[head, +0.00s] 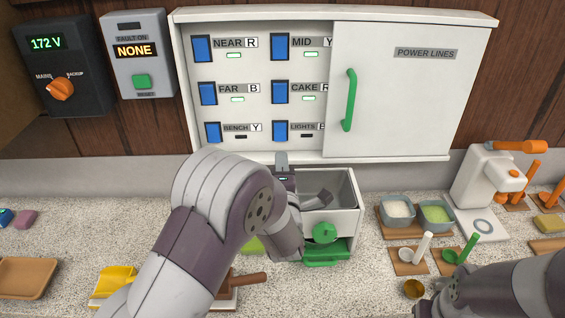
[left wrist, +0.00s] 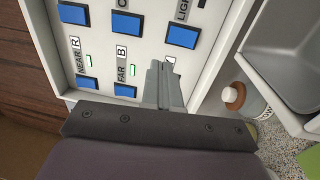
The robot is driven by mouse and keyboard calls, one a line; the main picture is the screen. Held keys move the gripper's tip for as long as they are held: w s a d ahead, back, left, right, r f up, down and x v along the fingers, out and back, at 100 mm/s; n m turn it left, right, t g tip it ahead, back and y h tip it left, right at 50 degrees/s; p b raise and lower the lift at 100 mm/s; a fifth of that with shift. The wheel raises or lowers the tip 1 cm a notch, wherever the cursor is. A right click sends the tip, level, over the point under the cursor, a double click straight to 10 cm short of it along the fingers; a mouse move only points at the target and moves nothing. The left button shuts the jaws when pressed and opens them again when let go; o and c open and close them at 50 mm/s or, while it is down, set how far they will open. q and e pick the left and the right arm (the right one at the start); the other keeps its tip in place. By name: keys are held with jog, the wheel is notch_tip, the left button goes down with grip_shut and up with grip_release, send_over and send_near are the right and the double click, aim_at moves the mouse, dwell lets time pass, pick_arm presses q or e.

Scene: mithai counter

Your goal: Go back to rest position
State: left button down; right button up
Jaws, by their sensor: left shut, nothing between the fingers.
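My left arm (head: 225,200) reaches up from the bottom of the head view to the white switch panel (head: 265,70). My left gripper (head: 282,158) is shut and empty, just below the panel's lower edge in the head view and partly hidden by my arm. In the left wrist view its closed fingers (left wrist: 164,84) point at the panel, near the lower row of blue switches (left wrist: 182,37); contact cannot be told. Of my right arm, only links (head: 505,290) show at the lower right; its gripper is out of view.
The panel's sliding door (head: 400,100) has a green handle (head: 348,100). A white box with a metal tray (head: 335,190) and green knob stands beside my left gripper. Bowls (head: 397,210), scoops and a white-orange machine (head: 485,180) crowd the right. Counter at left is partly clear.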

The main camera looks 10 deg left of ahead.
pick_arm(q)
jog(key=f+m+g+h, duration=0.1)
jog(key=m, duration=0.1)
jog(key=s+f+m+g+h, duration=0.1)
jog(key=m, duration=0.1)
jog(key=s+f+m+g+h, duration=0.1)
jog(key=shift+d+f+m+g, duration=0.25)
jog(key=shift+f+m+g, duration=0.05)
jog(key=shift+m, duration=0.1)
jog(key=s+a+f+m+g, duration=0.1)
jog(key=s+f+m+g, duration=0.2)
jog(key=s, duration=0.5)
jog(key=s+a+f+m+g+h, duration=0.1)
jog(key=s+f+m+g, duration=0.1)
jog(key=s+m+g, duration=0.4)
jog(key=s+a+f+m+g+h, duration=0.1)
jog(key=s+f+m+g, duration=0.2)
jog(key=s+m, duration=0.3)
jog(key=s+g, duration=0.1)
jog(key=s, duration=0.4)
jog(key=shift+s+f+m+g, duration=0.15)
jog(key=shift+f+m+g, duration=0.15)
jog(key=shift+m+g, duration=0.1)
